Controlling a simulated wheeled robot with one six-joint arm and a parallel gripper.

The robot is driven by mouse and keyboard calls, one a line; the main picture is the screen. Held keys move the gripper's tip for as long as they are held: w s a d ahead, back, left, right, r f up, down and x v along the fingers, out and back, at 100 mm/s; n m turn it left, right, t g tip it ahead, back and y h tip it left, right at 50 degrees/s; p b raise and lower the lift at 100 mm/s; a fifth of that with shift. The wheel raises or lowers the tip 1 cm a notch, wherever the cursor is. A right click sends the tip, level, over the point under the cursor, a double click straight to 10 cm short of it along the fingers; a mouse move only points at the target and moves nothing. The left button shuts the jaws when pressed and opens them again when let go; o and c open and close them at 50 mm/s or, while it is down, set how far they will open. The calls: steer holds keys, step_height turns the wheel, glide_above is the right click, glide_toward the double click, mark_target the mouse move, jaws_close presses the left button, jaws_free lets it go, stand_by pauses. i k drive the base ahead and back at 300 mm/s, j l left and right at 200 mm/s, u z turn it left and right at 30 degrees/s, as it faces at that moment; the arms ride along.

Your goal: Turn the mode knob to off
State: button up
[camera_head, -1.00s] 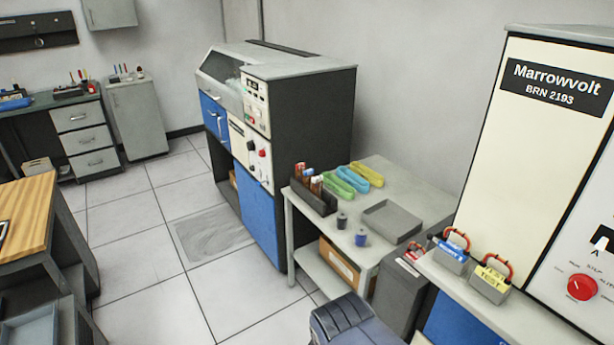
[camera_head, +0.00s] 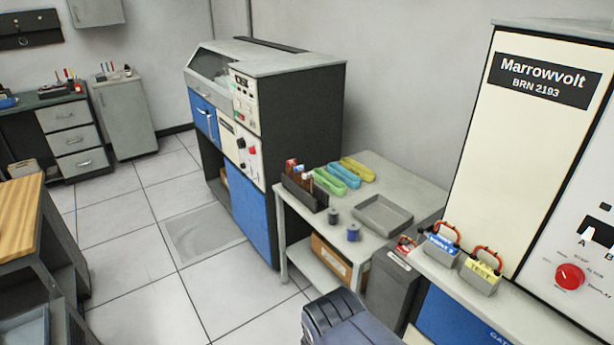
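A red round knob (camera_head: 570,277) sits on the white front panel of the tall Marrowvolt machine (camera_head: 535,150) at the right edge. Small printed labels ring the knob; one seems to read STEP, but most are too small to read. I cannot tell which label the knob points to. My gripper is not in view.
A ledge with two red-handled blocks (camera_head: 440,240) juts out below the panel. A grey side table (camera_head: 412,182) holds trays and spools. A blue-fronted machine (camera_head: 250,215) stands behind. Floor is clear at centre left.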

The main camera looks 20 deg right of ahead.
mark_target(569, 278)
steer(key=z, duration=3.7)
